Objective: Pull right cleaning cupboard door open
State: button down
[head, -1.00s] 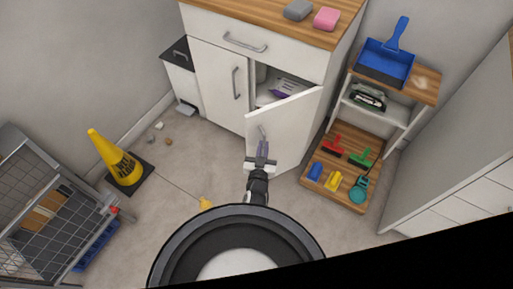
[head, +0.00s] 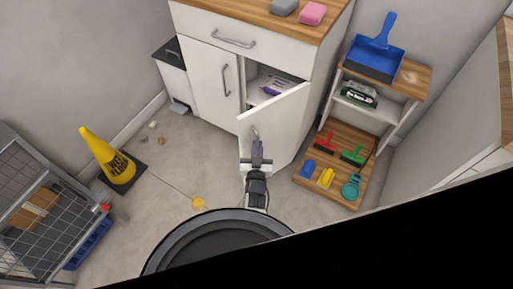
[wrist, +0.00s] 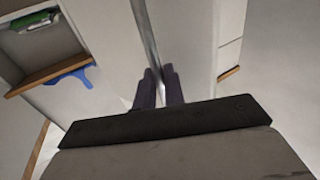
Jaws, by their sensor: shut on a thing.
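The white cleaning cupboard stands at the top centre of the head view, with a wooden top (head: 245,12). Its right door (head: 284,122) is swung partway open toward me, and a shelf with a purple-marked item (head: 275,87) shows inside. The left door (head: 208,85) is closed. My gripper (head: 257,150) is at the right door's handle (head: 254,132), shut on it. In the wrist view, the fingers (wrist: 160,85) close around the metal bar handle (wrist: 144,35); their exact contact is partly hidden.
A yellow wet-floor cone (head: 108,158) and a wire cart (head: 40,215) stand at left. Right of the door, a low wooden tray (head: 340,182) holds several coloured brushes, beside a shelf unit (head: 412,80) with a blue dustpan (head: 378,55). Floor left of my gripper is mostly clear.

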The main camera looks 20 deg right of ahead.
jog(key=shift+d+r+h, duration=0.4)
jog(key=shift+d+r, duration=0.05)
jog(key=shift+d, duration=0.3)
jog(key=c, duration=1.5)
grip_release()
jog(key=shift+d+f, duration=0.1)
jog(key=shift+d, duration=0.05)
jog(key=shift+c, duration=0.2)
jog(key=shift+o, duration=0.3)
jog(key=shift+a+f, duration=0.25)
jog(key=shift+a, duration=0.1)
jog(key=shift+s, duration=0.1)
jog(key=shift+s+a, duration=0.1)
